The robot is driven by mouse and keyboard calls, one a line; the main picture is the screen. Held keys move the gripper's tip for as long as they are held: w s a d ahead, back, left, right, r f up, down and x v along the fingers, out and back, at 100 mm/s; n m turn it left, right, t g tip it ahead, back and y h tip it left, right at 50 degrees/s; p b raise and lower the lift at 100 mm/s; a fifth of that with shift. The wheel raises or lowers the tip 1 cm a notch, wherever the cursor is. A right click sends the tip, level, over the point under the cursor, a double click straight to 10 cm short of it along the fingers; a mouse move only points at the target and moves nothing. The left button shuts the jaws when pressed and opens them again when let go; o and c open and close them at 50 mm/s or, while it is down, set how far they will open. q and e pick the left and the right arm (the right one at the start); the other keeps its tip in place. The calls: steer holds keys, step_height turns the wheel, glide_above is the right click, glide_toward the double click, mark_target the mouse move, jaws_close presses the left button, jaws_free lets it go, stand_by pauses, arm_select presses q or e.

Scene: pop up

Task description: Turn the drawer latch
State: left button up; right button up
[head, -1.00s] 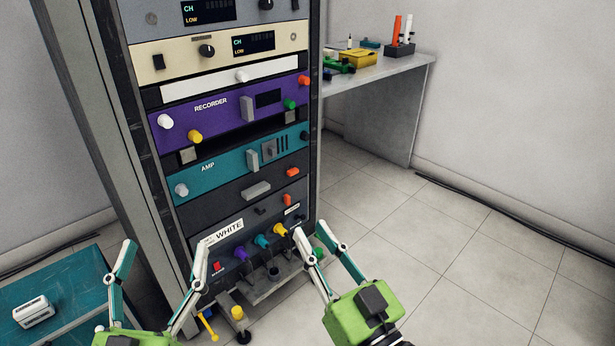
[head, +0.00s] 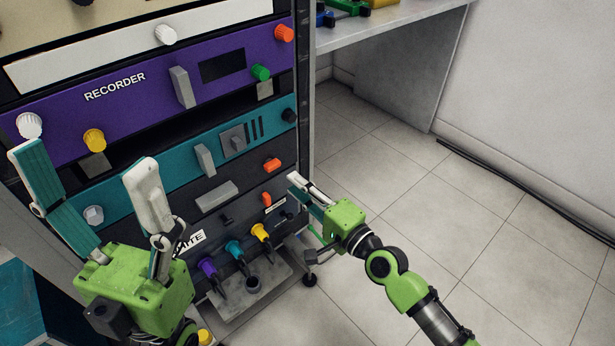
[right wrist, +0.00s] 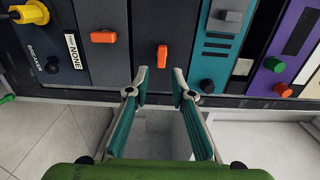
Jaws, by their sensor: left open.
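Two orange latch-like knobs show on the dark drawer panels below the teal AMP unit: an upper orange knob (head: 272,165) and a lower orange knob (head: 267,199). Which is the drawer latch I cannot tell. In the right wrist view the upper orange knob (right wrist: 162,57) lies ahead, lined up with the gap between the fingers. The lower orange knob (right wrist: 104,37) is left of them. My right gripper (head: 297,184) is open and empty, just right of the knobs, apart from them. My left gripper (head: 86,160) is open and empty in front of the rack's left side.
The drawer's grey handle (head: 217,196) sits left of the knobs. Purple, teal and yellow plugs (head: 262,232) stick out lower down. A grey shelf (head: 250,291) juts out beneath them. A table (head: 400,25) stands behind right.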

mark_target(275, 168)
steer(key=x, duration=0.7)
steer(key=shift+a+r+b, duration=0.1)
steer(key=shift+a+b, duration=0.15)
steer(key=shift+b, duration=0.15)
jaws_close()
